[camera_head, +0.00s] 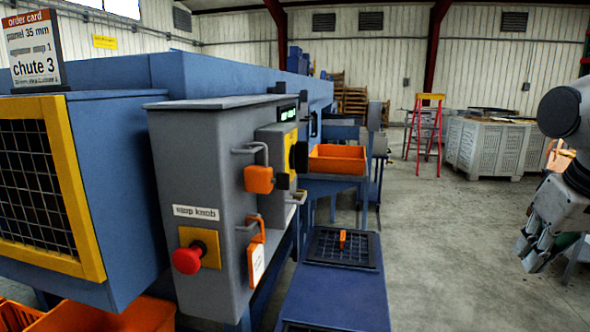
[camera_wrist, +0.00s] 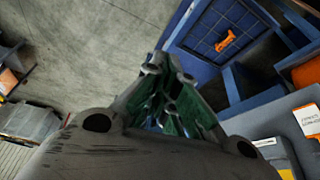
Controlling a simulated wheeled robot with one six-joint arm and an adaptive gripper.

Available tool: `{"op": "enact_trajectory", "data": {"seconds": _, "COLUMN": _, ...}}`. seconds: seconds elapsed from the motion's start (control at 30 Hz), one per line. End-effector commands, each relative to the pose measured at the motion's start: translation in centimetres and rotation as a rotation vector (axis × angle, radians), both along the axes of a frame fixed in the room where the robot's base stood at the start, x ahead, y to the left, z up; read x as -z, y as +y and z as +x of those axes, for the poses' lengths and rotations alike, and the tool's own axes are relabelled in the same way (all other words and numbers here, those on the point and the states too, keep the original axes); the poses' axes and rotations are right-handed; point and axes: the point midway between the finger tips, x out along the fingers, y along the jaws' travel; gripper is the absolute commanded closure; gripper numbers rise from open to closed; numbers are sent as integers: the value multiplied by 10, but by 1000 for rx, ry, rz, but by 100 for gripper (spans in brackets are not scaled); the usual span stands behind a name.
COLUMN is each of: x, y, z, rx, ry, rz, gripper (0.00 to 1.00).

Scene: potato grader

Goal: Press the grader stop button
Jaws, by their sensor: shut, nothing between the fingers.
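The stop control is a red mushroom knob (camera_head: 187,259) on a yellow plate, low on the front face of the grey control box (camera_head: 190,150). A label reading "stop knob" (camera_head: 195,212) sits just above it. My gripper (camera_head: 530,246) is at the far right of the head view, well apart from the knob, with open floor and the blue machine parts between them. In the wrist view my gripper (camera_wrist: 160,65) shows its fingers close together with nothing held. The red knob does not show in the wrist view.
An orange padlock-like piece (camera_head: 259,179) and an orange-framed tag (camera_head: 256,262) hang on the box's right side. An orange bin (camera_head: 336,159) and a blue platform with a dark grid (camera_head: 341,248) stand right of it.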

Motion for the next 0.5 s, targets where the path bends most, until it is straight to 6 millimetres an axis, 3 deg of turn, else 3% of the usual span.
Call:
{"op": "enact_trajectory", "data": {"seconds": 0.23, "x": 0, "y": 0, "z": 1, "rx": 1, "ry": -1, "rz": 0, "gripper": 100}}
{"op": "enact_trajectory", "data": {"seconds": 0.33, "x": -2, "y": 0, "z": 12, "rx": 14, "ry": -20, "rz": 1, "gripper": 100}}
{"op": "enact_trajectory", "data": {"seconds": 0.43, "x": -6, "y": 1, "z": 46, "rx": 54, "ry": -77, "rz": 9, "gripper": 100}}
{"op": "enact_trajectory", "data": {"seconds": 0.5, "x": -11, "y": 5, "z": 83, "rx": 93, "ry": -145, "rz": 27, "gripper": 100}}
